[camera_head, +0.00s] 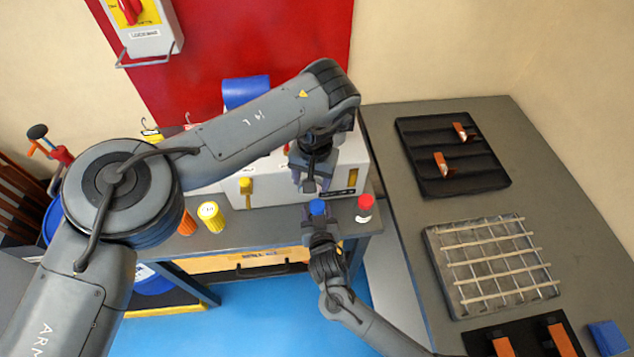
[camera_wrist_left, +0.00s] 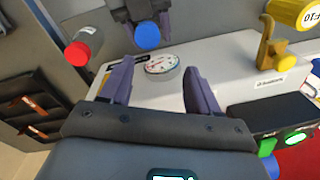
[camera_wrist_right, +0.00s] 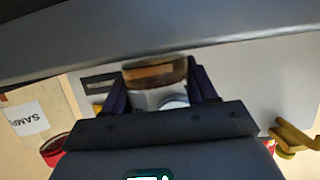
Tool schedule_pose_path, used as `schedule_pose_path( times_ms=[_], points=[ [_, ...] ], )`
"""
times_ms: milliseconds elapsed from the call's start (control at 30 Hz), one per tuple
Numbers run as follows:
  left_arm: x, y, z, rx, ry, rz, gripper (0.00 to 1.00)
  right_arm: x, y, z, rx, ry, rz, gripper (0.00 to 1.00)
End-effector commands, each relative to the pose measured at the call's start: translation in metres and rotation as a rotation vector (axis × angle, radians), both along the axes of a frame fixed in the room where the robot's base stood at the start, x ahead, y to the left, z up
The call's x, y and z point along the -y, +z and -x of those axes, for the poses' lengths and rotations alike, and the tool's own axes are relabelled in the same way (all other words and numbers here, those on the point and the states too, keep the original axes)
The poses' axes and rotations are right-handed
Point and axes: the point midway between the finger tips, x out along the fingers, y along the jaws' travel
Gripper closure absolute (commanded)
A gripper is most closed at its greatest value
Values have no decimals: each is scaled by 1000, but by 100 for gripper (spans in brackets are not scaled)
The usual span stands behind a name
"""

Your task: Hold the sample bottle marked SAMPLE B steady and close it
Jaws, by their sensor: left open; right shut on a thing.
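A bottle with a blue cap (camera_head: 317,207) is held in my right gripper (camera_head: 319,226). The blue cap (camera_wrist_left: 147,36) also shows in the left wrist view, at the right gripper's fingers. My left gripper (camera_head: 312,186) is open and empty, just above the blue cap. A red-capped bottle (camera_head: 365,207) stands to the right.
A white machine (camera_head: 283,183) stands behind the grippers, with a round dial (camera_wrist_left: 161,63). At right, the grey table (camera_head: 590,215) holds a black tray (camera_head: 480,180) and a wire rack (camera_head: 490,265).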

Motion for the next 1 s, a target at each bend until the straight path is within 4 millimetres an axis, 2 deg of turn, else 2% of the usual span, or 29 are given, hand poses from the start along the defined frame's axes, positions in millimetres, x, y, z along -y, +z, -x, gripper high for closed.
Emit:
schedule_pose_path(
  times_ms=[167, 633, 767, 1000],
  points=[
    [12, -2, 8, -44, 24, 60, 39, 0, 0, 0, 1, 0, 0, 100],
    [12, -8, 10, -51, 24, 62, 39, 0, 0, 0, 1, 0, 0, 100],
    [12, -17, 10, -52, 24, 62, 39, 0, 0, 0, 1, 0, 0, 100],
    [11, -48, 11, -54, 24, 59, 39, 0, 0, 0, 1, 0, 0, 100]
  ],
)
